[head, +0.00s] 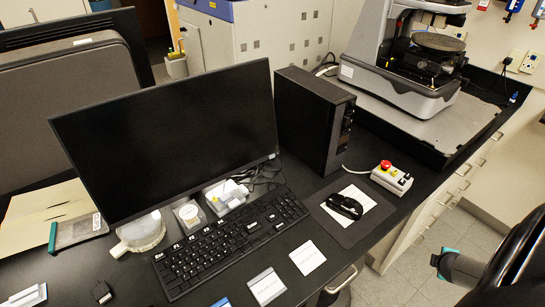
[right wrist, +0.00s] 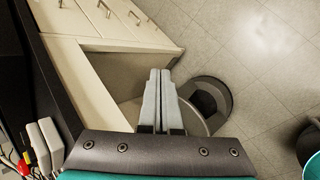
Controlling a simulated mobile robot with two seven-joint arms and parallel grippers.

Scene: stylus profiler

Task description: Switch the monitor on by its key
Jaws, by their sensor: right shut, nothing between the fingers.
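The monitor (head: 170,135) stands on the black bench in the head view, its screen dark. A small pale mark (head: 271,156) shows at its lower right bezel corner; I cannot tell whether this is the key. My right gripper (right wrist: 160,75) is shut and empty in the right wrist view. Its grey fingers are together over the floor beside the cabinets, touching nothing. In the head view part of my right arm shows at the lower right edge, well away from the monitor. My left gripper is not in view.
A keyboard (head: 230,239) lies before the monitor. A black computer tower (head: 308,120) stands right of it. A mouse (head: 345,206) and a control box with a red button (head: 391,178) lie further right. The profiler (head: 410,65) stands behind. Cards lie along the front edge.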

